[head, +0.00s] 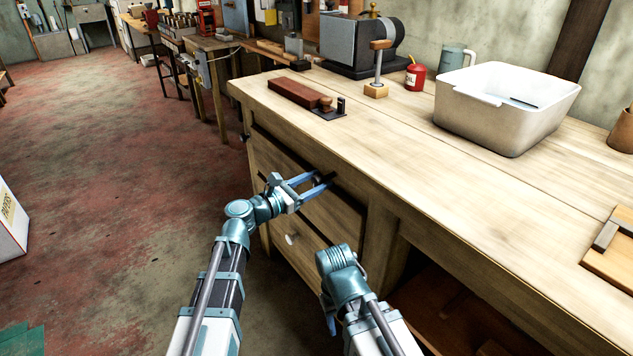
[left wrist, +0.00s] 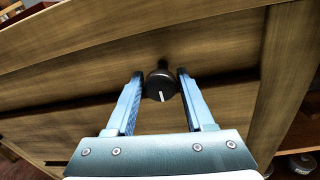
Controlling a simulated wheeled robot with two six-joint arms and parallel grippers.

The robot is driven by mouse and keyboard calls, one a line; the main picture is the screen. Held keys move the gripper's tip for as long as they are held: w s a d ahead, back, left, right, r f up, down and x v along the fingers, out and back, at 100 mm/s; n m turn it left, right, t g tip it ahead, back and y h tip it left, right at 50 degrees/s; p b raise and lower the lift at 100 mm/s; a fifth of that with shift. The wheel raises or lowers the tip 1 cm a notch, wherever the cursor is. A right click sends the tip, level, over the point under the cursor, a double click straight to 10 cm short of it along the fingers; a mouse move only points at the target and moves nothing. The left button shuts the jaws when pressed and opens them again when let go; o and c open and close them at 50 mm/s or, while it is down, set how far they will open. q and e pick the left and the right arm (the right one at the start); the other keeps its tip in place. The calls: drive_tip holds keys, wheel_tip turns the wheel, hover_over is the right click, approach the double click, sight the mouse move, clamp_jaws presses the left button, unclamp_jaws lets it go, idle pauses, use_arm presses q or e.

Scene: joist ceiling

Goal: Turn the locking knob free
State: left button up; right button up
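The locking knob (left wrist: 160,82) is a small black round knob with a white pointer mark, on the wooden front of the workbench. In the left wrist view it sits between the two blue fingertips of my left gripper (left wrist: 160,74). The fingers are apart, one on each side of it, with a narrow gap at the left; contact at the right is unclear. In the head view my left gripper (head: 318,180) reaches the upper drawer front, and its fingers largely hide the knob. My right gripper (head: 331,324) is low in front of the bench, mostly hidden by its wrist.
The bench top (head: 390,150) overhangs the drawers. A pale round pull (head: 291,239) is on a lower drawer. On top are a white tub (head: 505,120), a red-brown block (head: 295,92), a red can (head: 415,78) and a wooden-handled tool (head: 377,75).

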use_arm(q)
drive_tip(key=shift+o, duration=1.2)
drive_tip(key=shift+s, duration=0.1)
drive_tip(key=v, duration=1.3)
drive_tip(key=shift+s+a, duration=0.15)
drive_tip(key=shift+a, duration=0.15)
